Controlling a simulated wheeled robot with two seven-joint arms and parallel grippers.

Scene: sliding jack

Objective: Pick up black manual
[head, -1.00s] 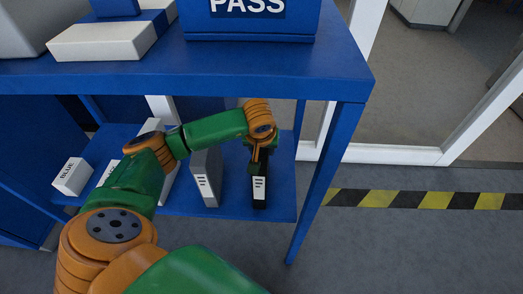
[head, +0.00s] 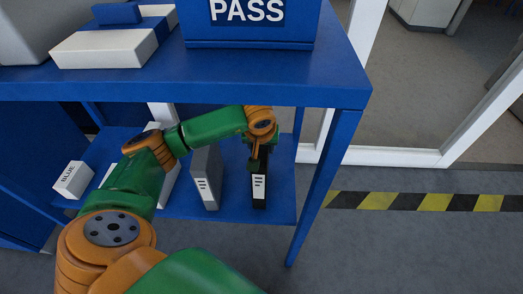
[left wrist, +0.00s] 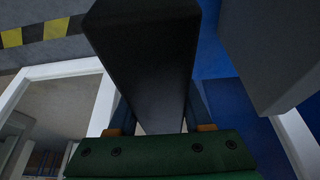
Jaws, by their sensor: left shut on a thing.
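The black manual (head: 259,190) stands upright on the lower blue shelf at its right end, with a white label on its front edge. My left gripper (head: 256,160) reaches down to its upper part from above. In the left wrist view the black manual (left wrist: 145,60) fills the middle, between the two fingers of my left gripper (left wrist: 160,118), which are shut on it. The arm partly hides its top in the head view. My right gripper is in neither view.
A grey manual (head: 206,180) stands just left of the black one. A white box marked BLUE (head: 73,179) and other white items stand further left on the lower shelf (head: 282,205). The blue tabletop (head: 340,92) overhangs the shelf, with a leg (head: 322,190) at right.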

